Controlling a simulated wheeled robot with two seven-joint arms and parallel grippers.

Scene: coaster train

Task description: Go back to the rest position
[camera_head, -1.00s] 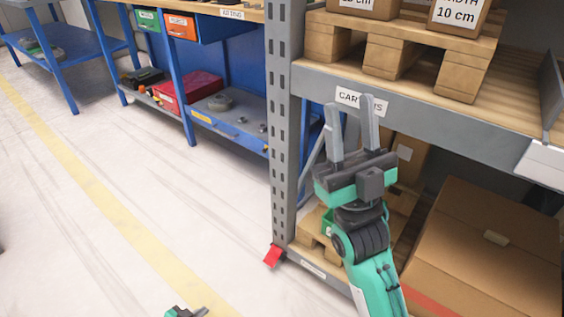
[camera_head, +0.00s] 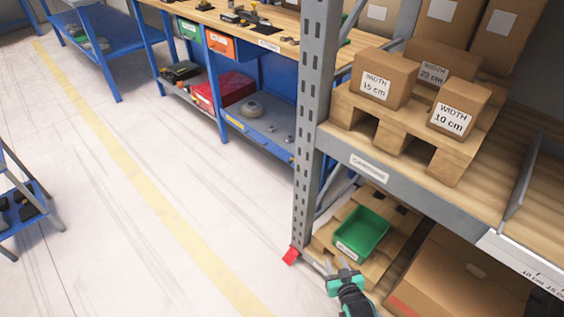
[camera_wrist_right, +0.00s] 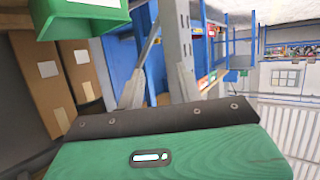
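My left gripper is not in view.
The grey shelf post (camera_head: 312,140) with a red foot (camera_head: 291,256) stands close to my right gripper. A green bin (camera_head: 362,236) sits on a lower pallet. Cartons (camera_head: 384,78) stand on the upper pallet. Open floor (camera_head: 130,220) lies to the left.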

